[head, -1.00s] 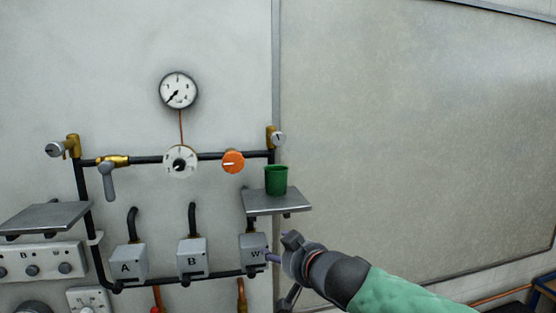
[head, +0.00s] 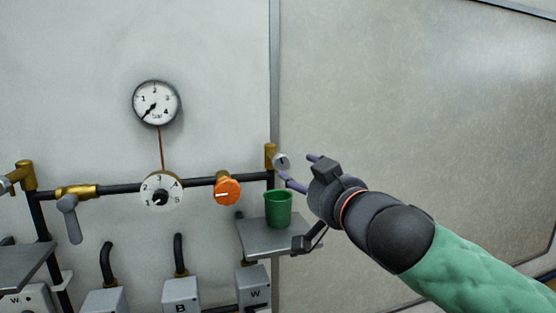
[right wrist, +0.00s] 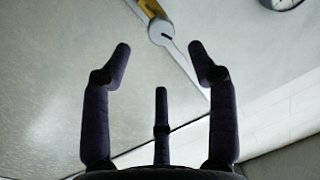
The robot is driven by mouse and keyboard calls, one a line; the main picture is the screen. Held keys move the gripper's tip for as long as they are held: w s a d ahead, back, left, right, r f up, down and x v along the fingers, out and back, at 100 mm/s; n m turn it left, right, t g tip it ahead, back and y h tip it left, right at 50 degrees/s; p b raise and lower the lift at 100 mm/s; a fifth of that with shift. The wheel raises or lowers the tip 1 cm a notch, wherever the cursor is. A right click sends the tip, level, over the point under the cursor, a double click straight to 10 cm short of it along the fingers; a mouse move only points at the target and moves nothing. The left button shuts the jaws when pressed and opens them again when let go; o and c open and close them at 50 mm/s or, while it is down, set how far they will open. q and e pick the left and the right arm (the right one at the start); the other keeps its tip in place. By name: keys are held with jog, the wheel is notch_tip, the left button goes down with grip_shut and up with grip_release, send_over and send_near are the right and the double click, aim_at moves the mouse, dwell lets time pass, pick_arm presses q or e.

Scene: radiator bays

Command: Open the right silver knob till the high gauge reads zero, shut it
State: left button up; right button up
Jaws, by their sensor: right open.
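The right silver knob (head: 281,161) sits on a brass valve (head: 270,154) at the right end of the dark pipe. My right gripper (head: 302,170) is open and empty just right of the knob, fingers pointing at it. In the right wrist view the knob (right wrist: 161,31) shows ahead of the spread fingertips (right wrist: 159,48), with clear space between. The high gauge (head: 155,103) is a round white dial marked in bar; its needle points to the lower left, near the bottom of the scale. My left gripper is not in view.
A green cup (head: 278,209) stands on a grey shelf (head: 255,234) just below the knob. An orange knob (head: 228,191) and a white dial (head: 161,191) sit on the pipe to the left. A lever (head: 69,218) hangs further left. The wall at right is bare.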

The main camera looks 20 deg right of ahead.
aim_at(284, 164)
jog(key=w, duration=0.2)
jog(key=w+a+p, duration=0.1)
jog(key=w, duration=0.5)
jog(key=shift+a, duration=0.15)
jog(key=shift+w+p, duration=0.35)
jog(key=shift+w, duration=0.15)
jog(key=shift+w+a, duration=0.1)
jog(key=shift+w, duration=0.25)
jog(key=shift+s, duration=0.1)
jog(key=c, duration=1.1)
